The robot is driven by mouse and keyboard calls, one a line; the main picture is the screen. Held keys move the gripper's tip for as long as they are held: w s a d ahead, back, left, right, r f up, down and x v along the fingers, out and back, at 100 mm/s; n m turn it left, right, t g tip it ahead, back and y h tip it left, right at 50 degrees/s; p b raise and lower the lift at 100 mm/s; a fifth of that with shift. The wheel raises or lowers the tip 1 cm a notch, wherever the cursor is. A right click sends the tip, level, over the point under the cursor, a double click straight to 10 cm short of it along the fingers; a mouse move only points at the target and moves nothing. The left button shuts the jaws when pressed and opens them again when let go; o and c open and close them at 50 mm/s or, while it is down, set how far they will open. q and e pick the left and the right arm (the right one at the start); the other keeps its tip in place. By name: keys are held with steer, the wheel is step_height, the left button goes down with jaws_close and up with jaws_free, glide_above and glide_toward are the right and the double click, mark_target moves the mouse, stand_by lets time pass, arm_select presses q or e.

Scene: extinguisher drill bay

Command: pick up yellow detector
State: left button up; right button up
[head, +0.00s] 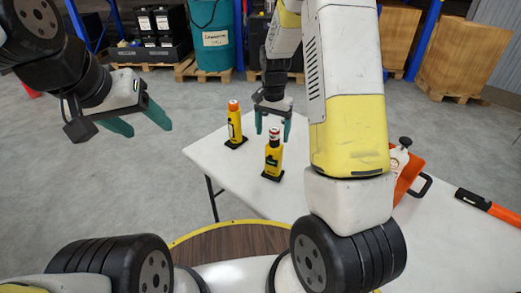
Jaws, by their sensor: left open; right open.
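Two upright yellow devices stand on the white table (225,165). The other yellow device (235,128), with an orange top, stands further back and to the left. I cannot tell for sure which is the yellow detector. My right gripper (272,126) is open, pointing down, with its green fingers on either side of the nearer device's top in the picture; contact is not clear. My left gripper (143,126) is open and empty, off the table's left side.
An orange object (408,178) with a white-and-black fitting is partly hidden behind my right arm. An orange and black tool (488,207) lies at the table's right. A teal barrel (212,35), pallets and wooden crates (455,50) stand behind on the floor.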

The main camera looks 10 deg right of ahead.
mark_target(274, 146)
steer(key=f, duration=0.6)
steer(key=shift+s+d+f, duration=0.2)
steer(key=shift+d, duration=0.2)
steer(key=shift+c, duration=0.2)
jaws_close()
